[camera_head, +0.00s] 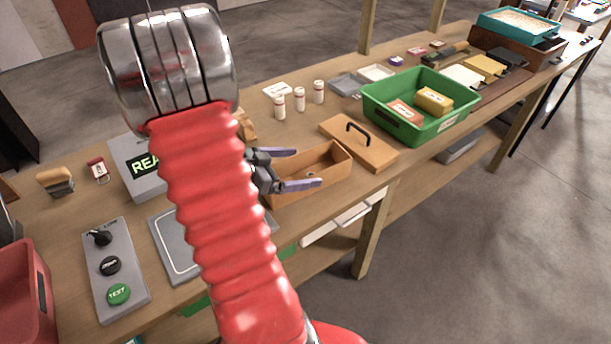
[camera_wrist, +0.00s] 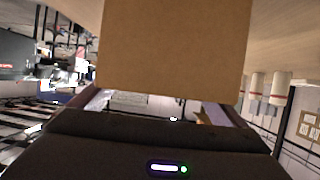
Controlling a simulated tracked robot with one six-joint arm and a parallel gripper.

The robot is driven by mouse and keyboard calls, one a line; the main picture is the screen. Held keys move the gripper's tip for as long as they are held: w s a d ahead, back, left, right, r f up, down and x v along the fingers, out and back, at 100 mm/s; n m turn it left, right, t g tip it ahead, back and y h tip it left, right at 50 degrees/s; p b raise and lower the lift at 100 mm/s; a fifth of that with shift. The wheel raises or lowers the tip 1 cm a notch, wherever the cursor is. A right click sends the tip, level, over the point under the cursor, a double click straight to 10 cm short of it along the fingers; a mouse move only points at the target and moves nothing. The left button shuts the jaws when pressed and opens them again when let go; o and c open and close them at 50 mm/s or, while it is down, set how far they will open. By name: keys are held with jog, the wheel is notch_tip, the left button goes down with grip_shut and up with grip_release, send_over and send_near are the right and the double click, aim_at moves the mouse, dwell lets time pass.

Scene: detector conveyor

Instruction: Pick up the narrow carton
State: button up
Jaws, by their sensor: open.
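A plain brown carton face (camera_wrist: 170,45) fills the upper middle of the wrist view, close in front of my fingers. In the head view, my gripper (camera_head: 308,167) points right, with its two purple fingers spread apart beside and over a tan open-topped box (camera_head: 325,176). I cannot tell whether the brown face in the wrist view belongs to this box or to a separate narrow carton hidden behind my red arm. My fingers also show in the wrist view (camera_wrist: 156,104), on either side below the brown face. No grip on it is visible.
A tan lid with a black handle (camera_head: 376,153) lies right of the box. A green bin (camera_head: 440,128) holds small packages. White bottles (camera_head: 300,102) stand behind. A grey button panel (camera_head: 118,272) and a grey display box (camera_head: 128,170) are at the left.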

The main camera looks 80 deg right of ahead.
jog(key=shift+x, duration=1.3)
jog(key=shift+c, duration=0.3)
jog(key=c, duration=1.1)
jog(key=shift+r, duration=0.1)
notch_tip(320, 180, up, 10)
